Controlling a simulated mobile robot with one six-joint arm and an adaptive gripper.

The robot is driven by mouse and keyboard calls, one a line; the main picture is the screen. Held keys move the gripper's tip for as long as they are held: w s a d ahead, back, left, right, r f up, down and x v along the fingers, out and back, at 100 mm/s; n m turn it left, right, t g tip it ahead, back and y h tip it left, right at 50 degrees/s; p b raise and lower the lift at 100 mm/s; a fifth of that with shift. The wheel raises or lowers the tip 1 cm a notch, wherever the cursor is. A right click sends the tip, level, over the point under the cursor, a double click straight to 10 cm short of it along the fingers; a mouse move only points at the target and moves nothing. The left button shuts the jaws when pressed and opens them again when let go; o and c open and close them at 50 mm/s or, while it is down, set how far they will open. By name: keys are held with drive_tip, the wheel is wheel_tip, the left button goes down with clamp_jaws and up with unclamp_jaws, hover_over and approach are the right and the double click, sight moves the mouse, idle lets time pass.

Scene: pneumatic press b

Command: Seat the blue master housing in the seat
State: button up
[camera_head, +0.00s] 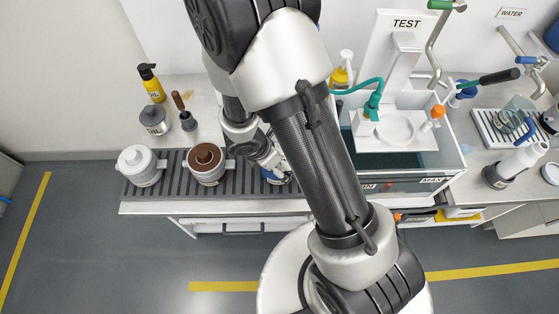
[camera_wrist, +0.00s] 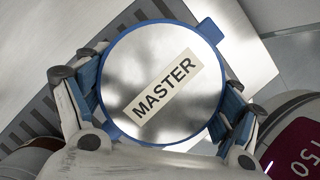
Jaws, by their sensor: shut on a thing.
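The blue master housing (camera_wrist: 165,85) fills the middle of the wrist view. It has a shiny round top with a "MASTER" label, a blue rim and blue tabs at its sides. My gripper (camera_wrist: 160,102) is shut on it, with one blue-padded finger on each side. In the head view my gripper (camera_head: 270,160) is over the ribbed dark rack, and only a small blue part of the housing (camera_head: 272,177) shows below it. My arm hides much of that area. A round white dish (camera_head: 397,127) lies under the "TEST" sign; I cannot tell whether it is the seat.
The dark ribbed rack (camera_head: 165,187) holds a white-lidded pot (camera_head: 137,160) and a brown-lidded pot (camera_head: 205,158), left of my gripper. A yellow bottle (camera_head: 152,85) and a grey jar (camera_head: 155,119) stand behind. A clear-walled tank (camera_head: 410,163) is at the right.

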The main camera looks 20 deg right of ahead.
drive_tip(key=shift+r, duration=0.2)
drive_tip(key=shift+r+p, duration=2.15)
drive_tip(key=shift+r, duration=0.2)
